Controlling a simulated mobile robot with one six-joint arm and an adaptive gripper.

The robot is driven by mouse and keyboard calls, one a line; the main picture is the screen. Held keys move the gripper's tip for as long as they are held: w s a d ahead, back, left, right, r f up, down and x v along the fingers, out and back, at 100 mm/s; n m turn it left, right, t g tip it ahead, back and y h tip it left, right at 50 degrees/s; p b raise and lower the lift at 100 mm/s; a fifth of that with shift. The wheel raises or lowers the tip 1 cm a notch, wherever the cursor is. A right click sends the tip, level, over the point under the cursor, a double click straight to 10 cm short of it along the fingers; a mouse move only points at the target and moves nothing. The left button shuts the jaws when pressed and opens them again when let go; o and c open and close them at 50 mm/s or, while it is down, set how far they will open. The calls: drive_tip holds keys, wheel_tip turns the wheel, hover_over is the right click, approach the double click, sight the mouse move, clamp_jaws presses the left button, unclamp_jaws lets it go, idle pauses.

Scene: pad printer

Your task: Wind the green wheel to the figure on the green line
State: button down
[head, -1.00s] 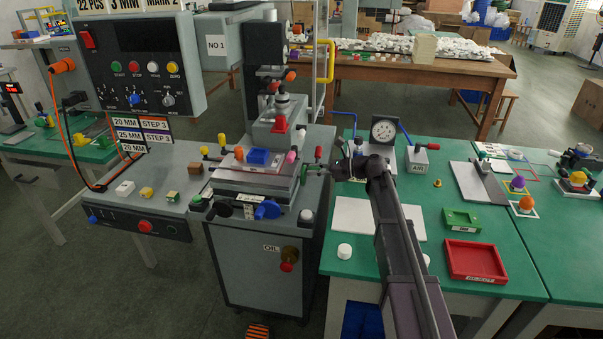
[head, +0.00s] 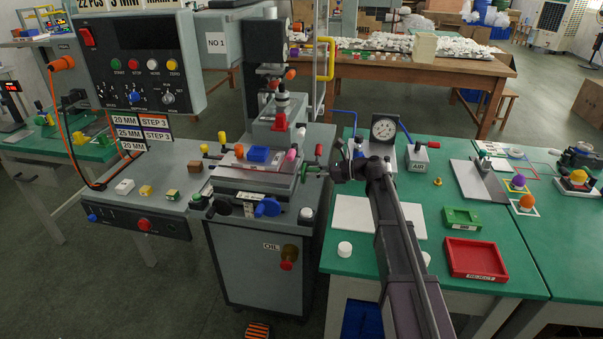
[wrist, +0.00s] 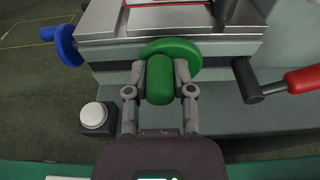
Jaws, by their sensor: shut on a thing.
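The green wheel (wrist: 184,48) is on the front of the machine's slide in the wrist view, with a green grip (wrist: 160,84) standing out towards me. My gripper (wrist: 160,76) is shut on this grip, one finger on each side. In the head view the green wheel (head: 305,170) is small and partly hidden by my gripper (head: 325,172). A card with several size and step lines (head: 142,133) hangs below the control box. I cannot tell for sure which line is green. The wheel's scale is not readable in either view.
A blue wheel (wrist: 67,45) is left of the green one in the wrist view. A red-handled lever (wrist: 300,79) sticks out close on the right. A white button (wrist: 94,115) is at lower left. The green table (head: 400,275) holds a gauge (head: 383,130) and a red tray (head: 475,260).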

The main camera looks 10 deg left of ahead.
drive_tip(key=shift+s+f+b, duration=0.35)
drive_tip(key=shift+s+f, duration=0.05)
drive_tip(key=shift+f, duration=0.15)
drive_tip(key=shift+f+b, duration=0.6)
drive_tip(key=shift+b, duration=0.05)
drive_tip(key=shift+a, duration=0.1)
